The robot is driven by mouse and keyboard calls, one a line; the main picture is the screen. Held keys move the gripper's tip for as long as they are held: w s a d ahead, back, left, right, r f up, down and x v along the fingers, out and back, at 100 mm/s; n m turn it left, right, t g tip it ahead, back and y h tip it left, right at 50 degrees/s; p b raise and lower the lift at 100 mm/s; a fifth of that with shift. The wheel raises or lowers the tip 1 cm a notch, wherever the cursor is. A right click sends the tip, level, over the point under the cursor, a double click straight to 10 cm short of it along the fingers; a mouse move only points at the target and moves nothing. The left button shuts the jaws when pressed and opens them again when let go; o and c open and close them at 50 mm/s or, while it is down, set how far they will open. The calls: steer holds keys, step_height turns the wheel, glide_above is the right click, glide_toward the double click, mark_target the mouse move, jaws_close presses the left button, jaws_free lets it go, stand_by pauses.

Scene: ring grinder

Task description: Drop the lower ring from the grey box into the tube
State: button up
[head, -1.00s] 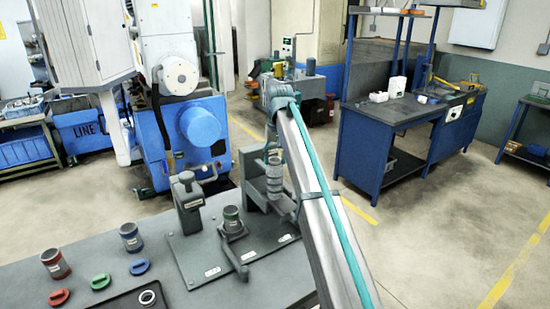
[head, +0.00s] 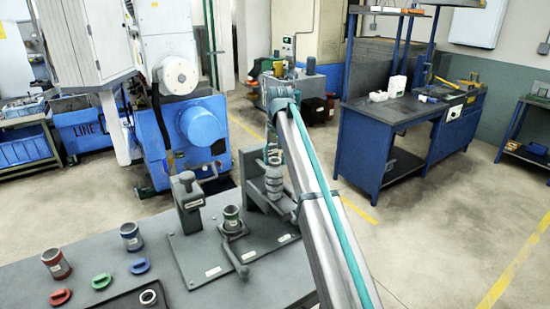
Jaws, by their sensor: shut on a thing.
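My gripper (head: 274,190) hangs from my arm at the grey upright fixture (head: 254,166) at the back right corner of the bench. It is small and partly hidden by my forearm. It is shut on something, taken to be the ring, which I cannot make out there. I cannot tell the grey box or its rings apart for sure.
A cup with a red band (head: 56,264) and one with a blue band (head: 131,237) stand on the bench (head: 88,257). Red, green and blue caps lie before them. A black tray (head: 128,303) holds a pale ring-shaped piece (head: 148,298). A grey post (head: 187,203) rises from the plate.

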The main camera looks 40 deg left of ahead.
stand_by(0.3)
steer(key=o, duration=1.2)
steer(key=shift+o, duration=0.2)
steer(key=o, duration=0.4)
steer(key=shift+o, duration=0.2)
steer(key=shift+r, duration=0.15)
step_height(320, 180, up, 7)
steer(key=p, duration=0.3)
steer(key=shift+f, duration=0.2)
